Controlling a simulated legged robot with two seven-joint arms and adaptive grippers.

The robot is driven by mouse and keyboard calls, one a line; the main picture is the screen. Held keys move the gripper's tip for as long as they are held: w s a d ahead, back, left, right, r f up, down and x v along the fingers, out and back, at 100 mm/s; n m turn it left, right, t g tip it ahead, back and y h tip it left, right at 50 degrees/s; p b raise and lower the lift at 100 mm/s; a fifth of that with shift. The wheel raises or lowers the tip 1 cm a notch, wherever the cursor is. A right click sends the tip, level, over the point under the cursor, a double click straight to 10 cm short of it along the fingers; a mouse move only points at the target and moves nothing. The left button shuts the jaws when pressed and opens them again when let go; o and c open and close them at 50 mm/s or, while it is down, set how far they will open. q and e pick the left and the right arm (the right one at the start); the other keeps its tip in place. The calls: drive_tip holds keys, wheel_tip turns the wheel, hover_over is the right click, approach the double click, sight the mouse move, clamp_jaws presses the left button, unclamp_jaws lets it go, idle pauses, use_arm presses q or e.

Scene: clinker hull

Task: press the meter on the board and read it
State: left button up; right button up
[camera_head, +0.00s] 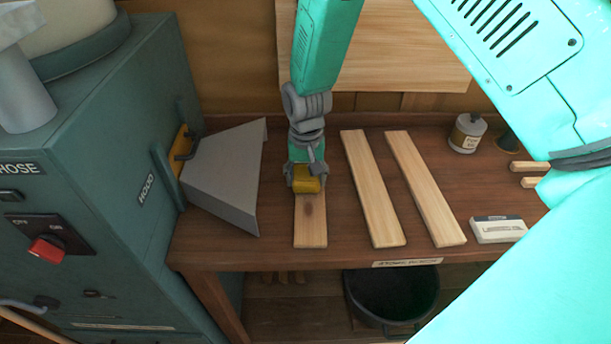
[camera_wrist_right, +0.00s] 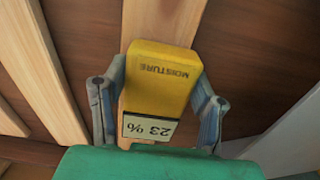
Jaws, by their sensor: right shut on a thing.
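The yellow moisture meter (camera_head: 307,185) is in my right gripper (camera_head: 306,176), at the leftmost of the boards (camera_head: 311,222) on the bench. In the right wrist view the meter (camera_wrist_right: 160,75) sits between the two grey fingers of the gripper (camera_wrist_right: 160,105), over the board (camera_wrist_right: 165,20). Its label reads MOISTURE and its display (camera_wrist_right: 149,128) shows 23 %, both upside down. The meter's tip is hidden, so I cannot tell whether it touches the wood. The board has a dark knot near its middle. My left gripper is not in view.
Two more boards (camera_head: 371,190) (camera_head: 425,188) lie to the right on the wooden bench (camera_head: 280,258). A grey hood (camera_head: 225,175) on a green cabinet (camera_head: 95,160) stands at the left. A white box (camera_head: 498,229) and a small can (camera_head: 467,133) are at the right. A black bucket (camera_head: 392,295) stands below.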

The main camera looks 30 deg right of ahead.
drive_tip(key=shift+d+f, duration=0.1)
drive_tip(key=shift+d, duration=0.3)
drive_tip(key=shift+d+f, duration=0.1)
drive_tip(key=shift+d, duration=0.45)
drive_tip(key=shift+a, duration=0.8)
drive_tip(key=shift+d, duration=0.7)
drive_tip(key=shift+a+p, duration=0.35)
drive_tip(key=shift+a, duration=0.2)
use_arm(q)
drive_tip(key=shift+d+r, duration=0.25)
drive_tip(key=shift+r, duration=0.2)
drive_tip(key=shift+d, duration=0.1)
use_arm(e)
drive_tip(key=shift+d, duration=0.1)
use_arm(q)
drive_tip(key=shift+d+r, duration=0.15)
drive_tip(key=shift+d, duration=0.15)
use_arm(e)
drive_tip(key=shift+d, duration=0.3)
